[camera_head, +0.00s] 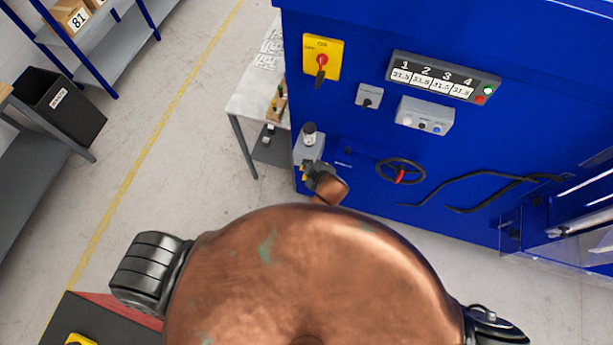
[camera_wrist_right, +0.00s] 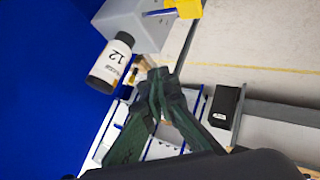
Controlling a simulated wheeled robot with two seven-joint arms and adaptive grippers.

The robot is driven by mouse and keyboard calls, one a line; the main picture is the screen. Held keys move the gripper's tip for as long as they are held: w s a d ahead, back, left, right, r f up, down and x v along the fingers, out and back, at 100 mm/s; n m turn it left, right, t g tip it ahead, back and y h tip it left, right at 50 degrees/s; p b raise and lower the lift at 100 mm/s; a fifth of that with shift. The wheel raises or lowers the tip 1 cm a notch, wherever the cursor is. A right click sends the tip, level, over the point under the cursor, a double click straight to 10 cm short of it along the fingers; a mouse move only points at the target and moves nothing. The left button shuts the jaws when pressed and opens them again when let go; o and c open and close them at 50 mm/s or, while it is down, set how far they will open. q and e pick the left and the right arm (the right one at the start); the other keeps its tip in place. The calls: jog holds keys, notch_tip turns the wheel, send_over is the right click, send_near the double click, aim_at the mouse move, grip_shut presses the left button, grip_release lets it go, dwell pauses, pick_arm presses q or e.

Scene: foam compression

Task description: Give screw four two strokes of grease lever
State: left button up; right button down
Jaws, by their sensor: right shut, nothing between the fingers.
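The grey grease unit (camera_head: 309,149) is on the left edge of the blue machine front, with a bottle (camera_head: 309,130) on it. In the right wrist view its grey housing (camera_wrist_right: 140,22) is at the top, with a yellow lever handle (camera_wrist_right: 184,8) at its right and a white, black-capped bottle (camera_wrist_right: 108,65) marked 12. My right gripper (camera_head: 313,170) is at the unit's lower part in the head view, partly hiding the lever. In the wrist view the gripper (camera_wrist_right: 158,78) is shut and empty, its fingertips apart from the handle in the picture. I cannot make out screw four itself.
The machine carries a display panel (camera_head: 443,77) numbered 1 to 4, a yellow switch plate (camera_head: 335,47), a button box (camera_head: 425,116) and a handwheel (camera_head: 388,164). A white table (camera_head: 247,97) stands left of it. A black bin (camera_head: 62,108) stands farther left, with open floor between.

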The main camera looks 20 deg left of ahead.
notch_tip(320, 180, down, 7)
jog(key=b, duration=0.6)
jog(key=shift+f+b, duration=0.6)
jog(key=shift+f, duration=0.15)
jog(key=shift+f, duration=0.15)
dwell(0.5)
jog(key=shift+f, duration=0.25)
jog(key=shift+f+b, duration=0.8)
jog(key=shift+f, duration=0.6)
dwell(1.3)
jog(key=shift+r, duration=0.15)
dwell(0.4)
jog(key=shift+r+p, duration=1.65)
jog(key=shift+p, duration=0.35)
jog(key=shift+r, duration=0.1)
